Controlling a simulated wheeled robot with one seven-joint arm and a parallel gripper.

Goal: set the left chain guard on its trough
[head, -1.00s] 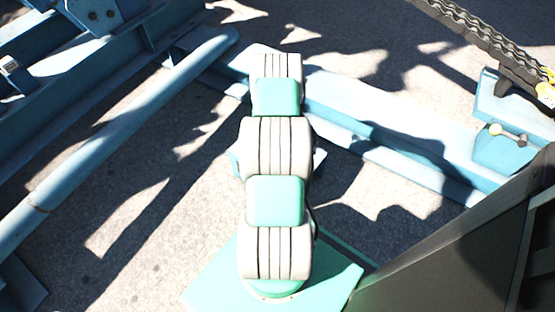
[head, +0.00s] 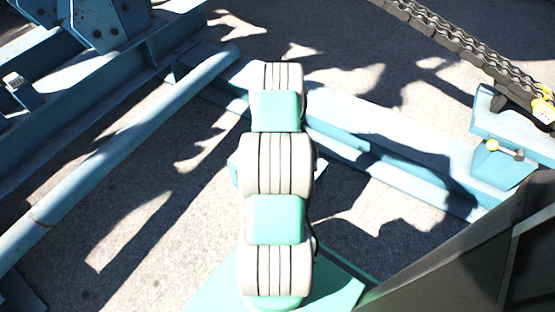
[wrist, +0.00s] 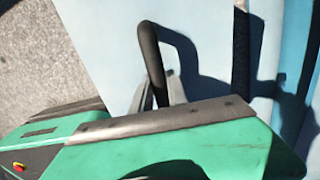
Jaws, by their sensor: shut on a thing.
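In the wrist view, my gripper (wrist: 160,95) shows as grey finger parts behind its green and grey body. It is shut on a dark bent bar handle (wrist: 150,50), whose lower end passes between the fingers. A flat light-blue surface (wrist: 205,25) lies behind the handle and carries its shadow. It may be the chain guard, but its outline runs out of the picture and I cannot tell. The head view does not show my gripper; my arm blocks the middle. I cannot pick out the trough for certain.
In the head view, a light-blue beam (head: 385,165) crosses behind my arm. A blue pipe (head: 110,145) and blue frame (head: 50,120) stand at left. A chain (head: 455,38) runs at upper right above a blue block (head: 505,170) with a yellow-ended pin. Shadowed floor lies between.

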